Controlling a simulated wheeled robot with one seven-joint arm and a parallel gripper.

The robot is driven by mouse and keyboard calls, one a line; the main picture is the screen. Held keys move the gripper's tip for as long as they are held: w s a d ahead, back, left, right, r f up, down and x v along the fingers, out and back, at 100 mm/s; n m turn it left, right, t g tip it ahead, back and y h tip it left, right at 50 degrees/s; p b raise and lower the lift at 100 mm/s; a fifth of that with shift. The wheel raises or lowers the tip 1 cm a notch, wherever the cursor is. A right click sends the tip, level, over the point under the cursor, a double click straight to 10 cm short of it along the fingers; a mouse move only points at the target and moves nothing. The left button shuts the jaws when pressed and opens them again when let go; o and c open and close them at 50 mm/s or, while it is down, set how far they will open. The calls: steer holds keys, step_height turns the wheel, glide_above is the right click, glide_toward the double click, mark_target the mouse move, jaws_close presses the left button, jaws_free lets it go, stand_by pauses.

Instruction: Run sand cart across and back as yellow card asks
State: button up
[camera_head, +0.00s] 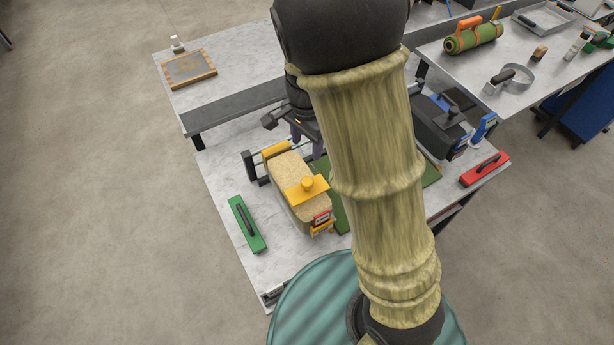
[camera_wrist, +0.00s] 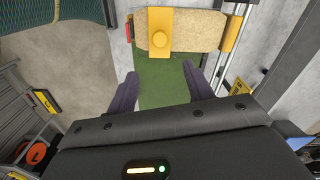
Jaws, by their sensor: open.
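The sand cart (camera_head: 291,180) is a tan, sand-filled body with yellow ends and a yellow cross strap bearing a round knob (camera_head: 307,184). It stands at the left end of the green turf strip (camera_head: 338,205). My gripper (camera_head: 308,145) is beside the cart, towards the back, with two purple fingers. In the wrist view, my gripper (camera_wrist: 160,92) is open over bare turf, and the knob (camera_wrist: 159,40) lies beyond the fingertips, apart from them. A small yellow card (camera_wrist: 240,87) stands at the right; its marking is too small to read. My arm hides much of the strip.
A green-backed float (camera_head: 247,224) lies left of the cart, a red one (camera_head: 485,168) at the right edge. A black rail end (camera_head: 252,166) stands by the cart. A raised back shelf holds a wooden-framed tray (camera_head: 187,68). Clear tabletop lies at the front left.

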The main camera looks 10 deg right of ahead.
mark_target(307, 181)
steer(key=shift+f, duration=0.2)
step_height(307, 181, down, 17)
steer(key=shift+f+p, duration=0.1)
steer(key=shift+p, duration=0.5)
jaws_close()
